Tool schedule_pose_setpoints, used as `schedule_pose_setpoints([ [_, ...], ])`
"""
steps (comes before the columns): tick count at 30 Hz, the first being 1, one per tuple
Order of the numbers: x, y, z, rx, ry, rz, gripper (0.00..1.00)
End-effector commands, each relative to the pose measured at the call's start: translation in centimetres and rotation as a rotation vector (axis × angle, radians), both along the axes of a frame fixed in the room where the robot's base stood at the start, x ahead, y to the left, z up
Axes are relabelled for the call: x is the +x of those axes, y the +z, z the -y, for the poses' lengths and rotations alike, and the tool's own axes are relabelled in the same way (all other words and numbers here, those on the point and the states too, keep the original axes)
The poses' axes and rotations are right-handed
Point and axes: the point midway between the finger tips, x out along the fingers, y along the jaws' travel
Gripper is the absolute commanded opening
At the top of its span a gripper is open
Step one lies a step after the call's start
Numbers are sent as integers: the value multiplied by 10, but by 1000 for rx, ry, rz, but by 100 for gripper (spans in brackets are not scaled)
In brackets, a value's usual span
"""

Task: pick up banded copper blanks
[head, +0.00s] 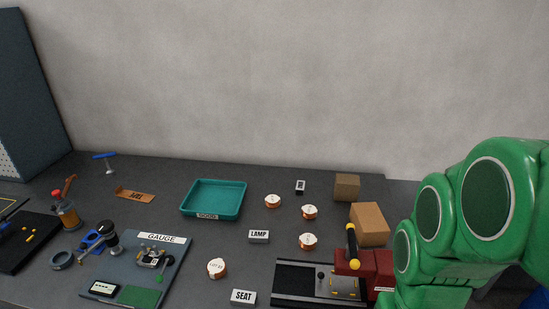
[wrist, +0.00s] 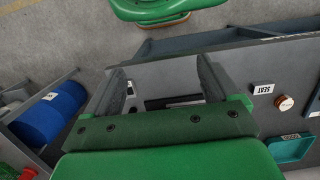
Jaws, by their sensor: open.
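Several round copper blanks with white tops and copper-coloured sides lie apart on the dark bench. In the head view one (head: 272,201) is right of the teal tray, one (head: 309,211) is further right, one (head: 308,240) is nearer the black fixture, and one (head: 217,268) is at the front left, with marks on its top too small to read. The wrist view shows one blank (wrist: 285,103) by the SEAT block (wrist: 263,89). My gripper (wrist: 160,66) is open and empty, away from the blanks. The head view shows my green arm at right, but not my gripper's jaws.
A teal tray (head: 213,214) labelled GOOD is at the bench's middle. A GAUGE board (head: 178,246) is left. A LAMP block (head: 259,237) stands among the blanks. A black fixture (head: 290,268) with a red block and cardboard boxes (head: 369,226) are right. A blue barrel (wrist: 50,115) is beside me.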

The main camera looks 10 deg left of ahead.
Motion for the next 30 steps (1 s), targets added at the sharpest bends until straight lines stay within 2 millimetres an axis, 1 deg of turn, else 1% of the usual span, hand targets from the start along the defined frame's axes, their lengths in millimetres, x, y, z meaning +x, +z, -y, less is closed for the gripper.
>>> schedule_pose_setpoints([
  [2, 8, 0, -3, -2, 2, 0, 89],
  [5, 25, 1, -9, -5, 1, 6, 89],
  [14, 94, -2, -42, -18, -4, 33, 89],
  [18, 124, -6, -63, -23, -7, 46, 89],
  [23, 156, -13, -90, -29, -10, 60, 89],
  [30, 200, -30, -140, -31, -11, 84, 89],
])
